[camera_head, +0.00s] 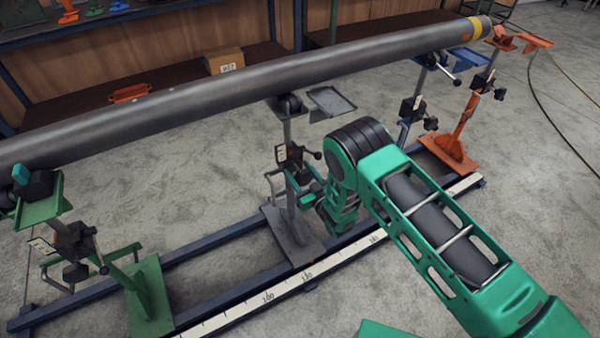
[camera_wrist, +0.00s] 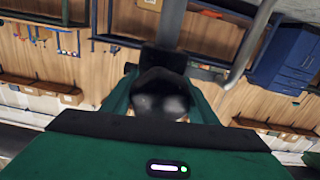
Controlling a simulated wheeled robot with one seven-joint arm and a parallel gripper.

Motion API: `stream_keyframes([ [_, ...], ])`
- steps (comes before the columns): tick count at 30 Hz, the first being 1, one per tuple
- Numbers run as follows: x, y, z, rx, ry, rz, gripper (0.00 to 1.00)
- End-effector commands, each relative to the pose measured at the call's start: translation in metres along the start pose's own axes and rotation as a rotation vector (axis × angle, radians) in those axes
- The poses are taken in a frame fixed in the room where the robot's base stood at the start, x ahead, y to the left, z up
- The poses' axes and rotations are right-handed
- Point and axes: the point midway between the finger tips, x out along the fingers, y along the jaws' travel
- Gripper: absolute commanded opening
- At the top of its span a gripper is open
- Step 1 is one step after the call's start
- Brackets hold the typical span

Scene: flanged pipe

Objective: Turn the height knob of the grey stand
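The grey stand (camera_head: 293,238) stands on the blue rail in the middle of the head view, its roller head under the pipe. My gripper (camera_head: 306,192) is at the right side of its column, below the black clamp block (camera_head: 291,158). In the wrist view a round black knob (camera_wrist: 161,97) sits between the two green fingers of my gripper (camera_wrist: 161,88). The fingers lie along both sides of the knob with no gap that I can see, so they look closed on it. In the head view my gripper hides the knob.
The long grey pipe (camera_head: 240,88) runs across above the stands. A green stand (camera_head: 148,290) is at left; blue (camera_head: 404,130) and orange (camera_head: 462,130) stands are at right. A small lever with a black ball (camera_head: 317,155) sticks out just above my gripper. Floor in front is mostly clear.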

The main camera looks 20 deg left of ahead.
Motion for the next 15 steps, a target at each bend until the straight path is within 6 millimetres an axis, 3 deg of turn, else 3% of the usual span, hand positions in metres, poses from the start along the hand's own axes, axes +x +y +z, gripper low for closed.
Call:
stream_keyframes([
  [3,-0.0001,0.0006,-0.0001,-0.001,0.0,0.0,0.31],
  [15,-0.0002,0.0006,-0.0001,-0.075,0.0,0.001,0.31],
])
